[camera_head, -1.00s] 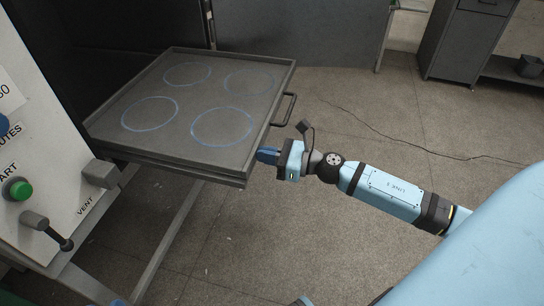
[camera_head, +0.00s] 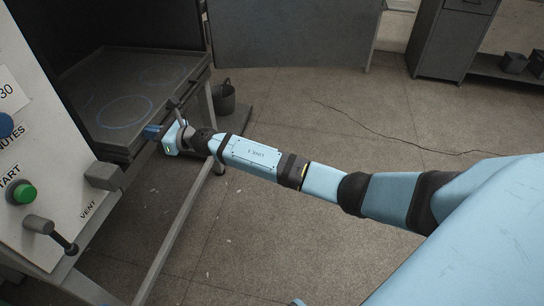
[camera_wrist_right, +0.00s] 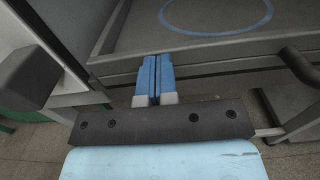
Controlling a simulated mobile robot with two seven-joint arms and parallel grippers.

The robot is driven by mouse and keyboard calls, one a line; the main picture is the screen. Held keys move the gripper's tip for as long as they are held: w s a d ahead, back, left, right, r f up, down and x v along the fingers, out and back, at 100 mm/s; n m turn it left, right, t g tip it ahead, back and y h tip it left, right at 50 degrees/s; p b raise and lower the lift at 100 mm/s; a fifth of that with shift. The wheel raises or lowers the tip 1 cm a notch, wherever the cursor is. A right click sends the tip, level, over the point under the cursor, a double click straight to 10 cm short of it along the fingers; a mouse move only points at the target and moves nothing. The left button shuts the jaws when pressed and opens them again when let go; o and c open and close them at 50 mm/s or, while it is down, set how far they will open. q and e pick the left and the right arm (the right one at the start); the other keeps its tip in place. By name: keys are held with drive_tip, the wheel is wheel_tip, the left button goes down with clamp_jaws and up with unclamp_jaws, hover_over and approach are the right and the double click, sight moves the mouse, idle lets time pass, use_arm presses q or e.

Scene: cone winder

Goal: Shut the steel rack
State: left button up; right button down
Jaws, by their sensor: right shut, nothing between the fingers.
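The steel rack (camera_head: 107,72) is a dark flat tray marked with blue rings. My left gripper is not in view.
The control panel with a green button (camera_head: 24,193), a grey block (camera_head: 104,176) and a vent lever (camera_head: 52,235) stands left of the rack. A dark bucket (camera_head: 223,98) stands on the floor behind. The floor at right is open, with a cabinet (camera_head: 450,40) at the back.

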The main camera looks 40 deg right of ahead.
sight(119, 130)
drive_tip(key=b+x, duration=0.1)
drive_tip(key=x, duration=0.1)
drive_tip(key=b+x, duration=0.1)
drive_tip(key=x, duration=0.2)
drive_tip(key=b+x, duration=0.1)
drive_tip(key=x, duration=0.1)
drive_tip(key=shift+w+a+f, duration=0.15)
drive_tip(key=shift+a+f, duration=0.05)
drive_tip(key=shift+f, duration=0.1)
drive_tip(key=b+x, duration=0.2)
drive_tip(key=x, duration=0.1)
drive_tip(key=shift+w+a+r, duration=0.1)
drive_tip(key=shift+w+a, duration=0.25)
drive_tip(key=shift+w, duration=0.05)
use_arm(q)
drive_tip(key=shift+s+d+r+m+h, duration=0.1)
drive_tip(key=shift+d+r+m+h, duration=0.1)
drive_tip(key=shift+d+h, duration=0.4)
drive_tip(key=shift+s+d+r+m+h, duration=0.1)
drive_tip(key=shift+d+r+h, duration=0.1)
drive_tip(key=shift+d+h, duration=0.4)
use_arm(e)
drive_tip(key=shift+r, duration=0.45)
